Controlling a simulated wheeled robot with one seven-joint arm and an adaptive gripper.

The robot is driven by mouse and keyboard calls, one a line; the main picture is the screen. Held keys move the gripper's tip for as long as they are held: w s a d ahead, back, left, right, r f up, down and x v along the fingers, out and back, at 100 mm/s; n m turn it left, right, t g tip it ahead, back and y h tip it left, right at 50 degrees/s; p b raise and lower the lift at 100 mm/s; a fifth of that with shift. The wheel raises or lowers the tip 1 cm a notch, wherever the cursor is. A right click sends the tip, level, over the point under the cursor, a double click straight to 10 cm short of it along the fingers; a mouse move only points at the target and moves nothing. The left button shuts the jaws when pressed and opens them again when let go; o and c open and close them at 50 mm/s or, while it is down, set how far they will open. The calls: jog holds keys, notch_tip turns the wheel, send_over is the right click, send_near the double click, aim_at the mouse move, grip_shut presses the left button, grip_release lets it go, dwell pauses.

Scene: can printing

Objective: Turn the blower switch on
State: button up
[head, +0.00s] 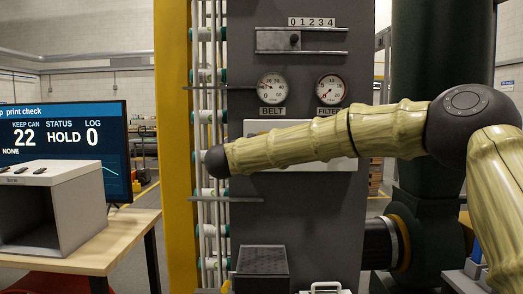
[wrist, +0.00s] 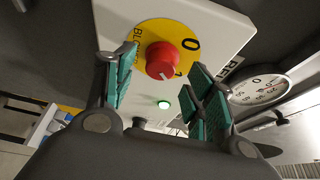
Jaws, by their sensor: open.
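The blower switch is a red knob (wrist: 163,60) on a yellow disc marked 0 and 1, set in a pale panel (wrist: 220,28). The label beside it starts with "BLO" and is partly hidden by a finger. A small pale mark shows at the knob's lower edge, near the 1. A green lamp (wrist: 164,104) glows below the knob. My gripper (wrist: 160,78) is open, its teal-padded fingers on either side of the knob in the wrist view; contact is not clear. In the head view my arm covers the switch and part of the pale panel (head: 262,128).
Two round gauges, BELT (head: 272,86) and FILTER (head: 331,88), sit above my arm on the dark cabinet. Vertical rails (head: 209,60) with rods run beside it. A table (head: 100,252) at left bears a monitor (head: 60,130) and an open grey box (head: 50,210).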

jog(key=v, duration=1)
